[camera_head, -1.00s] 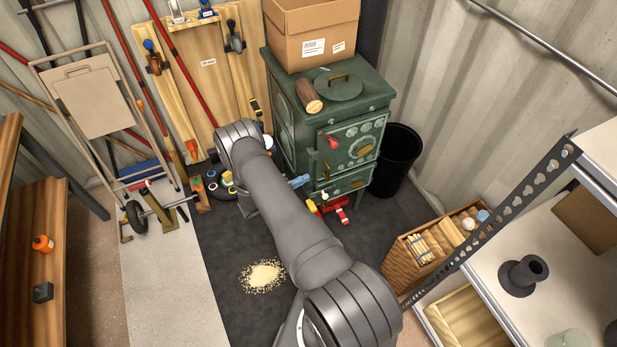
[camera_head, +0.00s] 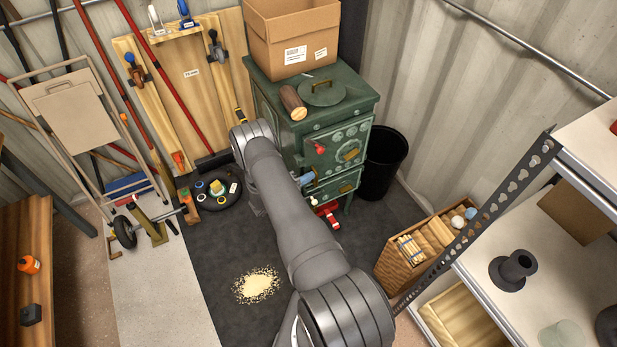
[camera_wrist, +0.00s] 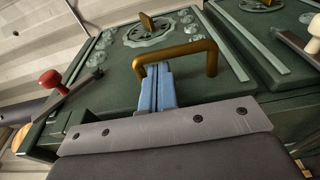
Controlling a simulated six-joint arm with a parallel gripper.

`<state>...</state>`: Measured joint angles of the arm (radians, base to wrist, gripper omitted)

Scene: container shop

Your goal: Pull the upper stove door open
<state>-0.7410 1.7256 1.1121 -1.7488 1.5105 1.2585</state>
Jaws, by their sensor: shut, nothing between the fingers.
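The green stove (camera_head: 300,88) stands at the back. Its upper door (camera_head: 343,135) has a round rosette, a brass knob and a red knob (camera_head: 318,147), and looks closed. The wrist view also shows the upper door (camera_wrist: 108,85), the red knob (camera_wrist: 50,80) and an arched brass handle (camera_wrist: 180,54). My gripper (camera_wrist: 157,72) is shut and empty, its blue fingertips together at the left part of the handle's arch. I cannot tell whether they touch the handle or reach behind it. In the head view my gripper (camera_head: 306,180) is at the stove's front, partly hidden by my arm.
A lower door (camera_head: 335,188) with a white knob (camera_head: 312,201) is below. A cardboard box (camera_head: 295,40) and a log (camera_head: 293,102) lie on the stove. A black bin (camera_head: 384,160) stands right of it, a wicker basket (camera_head: 400,270) farther right. Pale granules (camera_head: 257,285) lie on the dark floor.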

